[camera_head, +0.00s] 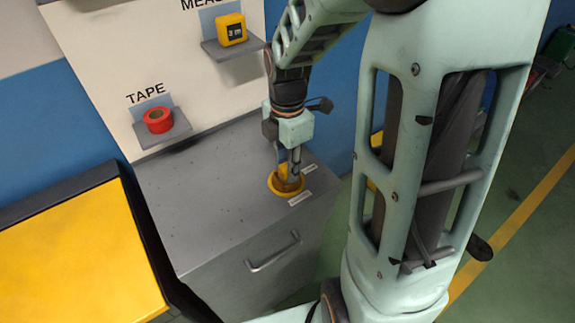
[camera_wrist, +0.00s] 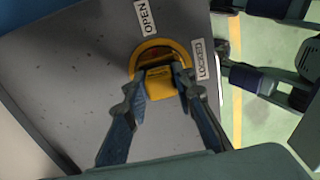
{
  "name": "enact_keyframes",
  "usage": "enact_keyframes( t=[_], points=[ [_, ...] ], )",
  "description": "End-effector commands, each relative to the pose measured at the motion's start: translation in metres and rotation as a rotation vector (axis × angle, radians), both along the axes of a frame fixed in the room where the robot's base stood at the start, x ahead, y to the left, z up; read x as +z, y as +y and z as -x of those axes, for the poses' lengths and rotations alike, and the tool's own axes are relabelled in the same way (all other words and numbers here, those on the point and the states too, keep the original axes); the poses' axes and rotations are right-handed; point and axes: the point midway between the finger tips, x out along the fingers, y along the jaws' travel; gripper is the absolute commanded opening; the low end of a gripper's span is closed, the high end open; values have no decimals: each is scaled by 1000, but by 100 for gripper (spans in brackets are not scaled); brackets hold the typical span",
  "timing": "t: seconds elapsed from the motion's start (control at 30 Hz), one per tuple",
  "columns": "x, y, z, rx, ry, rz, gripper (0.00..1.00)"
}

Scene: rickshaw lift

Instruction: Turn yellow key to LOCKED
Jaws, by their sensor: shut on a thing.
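The yellow key (camera_wrist: 160,84) stands on a round yellow base (camera_wrist: 150,50) on the grey cabinet top. My gripper (camera_wrist: 162,88) is shut on the key, with one finger on each side of it. In the wrist view an OPEN label (camera_wrist: 145,17) lies above the base and a LOCKED label (camera_wrist: 204,59) lies to its right. In the head view my gripper (camera_head: 289,176) reaches down onto the yellow base (camera_head: 285,185), with the key mostly hidden by the fingers. I cannot tell exactly which label the key points to.
The grey cabinet (camera_head: 200,195) has a drawer handle (camera_head: 272,250) in front. A red tape roll (camera_head: 158,120) and a yellow tape measure (camera_head: 231,29) sit on small shelves behind. A yellow-topped cabinet (camera_head: 80,260) stands at the left. The cabinet top left of the key is clear.

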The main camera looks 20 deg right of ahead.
Motion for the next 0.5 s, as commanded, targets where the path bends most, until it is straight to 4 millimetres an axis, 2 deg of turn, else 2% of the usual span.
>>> enact_keyframes(
  t=[0.13,0.33,0.5],
  points=[
    [0,0,0,-42,0,0,0],
    [1,0,1,-239,-1,0,0],
    [1,0,1,-315,-1,0,0]
  ],
)
